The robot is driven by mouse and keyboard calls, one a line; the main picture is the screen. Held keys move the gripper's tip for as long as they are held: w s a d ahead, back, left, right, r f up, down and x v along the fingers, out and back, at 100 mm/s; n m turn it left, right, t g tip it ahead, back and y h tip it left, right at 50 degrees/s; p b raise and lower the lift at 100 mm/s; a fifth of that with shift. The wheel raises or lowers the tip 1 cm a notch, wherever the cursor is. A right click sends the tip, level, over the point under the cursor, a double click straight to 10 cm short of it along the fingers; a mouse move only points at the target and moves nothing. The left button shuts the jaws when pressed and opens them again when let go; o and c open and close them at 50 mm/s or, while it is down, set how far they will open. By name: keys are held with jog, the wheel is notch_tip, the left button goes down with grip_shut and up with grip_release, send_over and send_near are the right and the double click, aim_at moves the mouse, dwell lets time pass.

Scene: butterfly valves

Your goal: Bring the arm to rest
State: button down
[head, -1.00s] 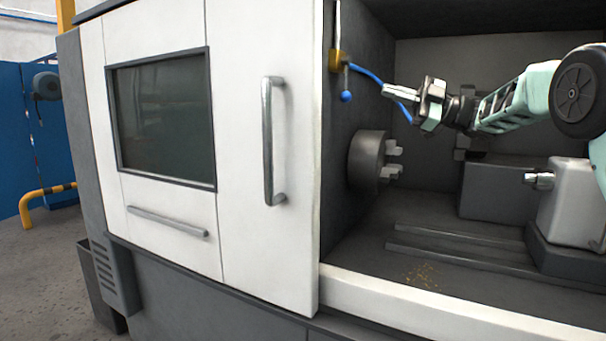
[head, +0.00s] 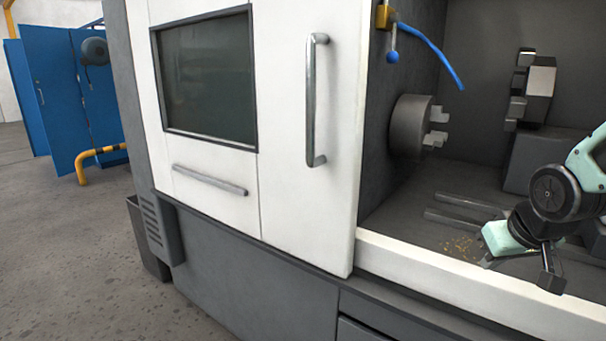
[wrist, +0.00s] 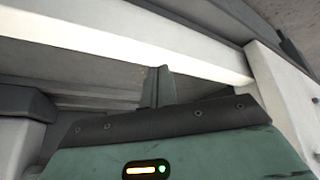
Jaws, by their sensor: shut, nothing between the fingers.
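My gripper (wrist: 161,86) shows in the wrist view with its fingers together and nothing between them. The green hand with a lit status strip fills the bottom of that view. In the head view my arm is folded low at the right edge, in front of the machine's open bay. My gripper there hangs over the white front sill (head: 450,282). Its fingertips are small and dark in that view. The sill also crosses the wrist view (wrist: 120,47) beyond the fingers.
A white machine door (head: 310,210) with a metal handle (head: 311,100) stands left of the bay. Inside are a grey chuck (head: 408,126) and a blue hose (head: 435,52) hanging free. A blue cabinet (head: 50,95) and yellow-black rail (head: 98,155) stand far left.

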jog(key=s+a+f+g, duration=0.2)
jog(key=s+f+g, duration=0.1)
jog(key=s, duration=0.5)
jog(key=s+a+r+n+g+p, duration=0.1)
jog(key=s+a+r+n+p, duration=0.2)
jog(key=s+a+r+p, duration=0.2)
jog(key=s+a+r+n+g+y+p, duration=0.1)
jog(key=s+a+r+n+p, duration=0.3)
jog(key=s+a, duration=0.6)
jog(key=a+r+g+p, duration=0.1)
jog(key=a+r, duration=0.1)
jog(key=a, duration=0.1)
jog(key=shift+r, duration=0.25)
jog(key=shift+w, duration=0.1)
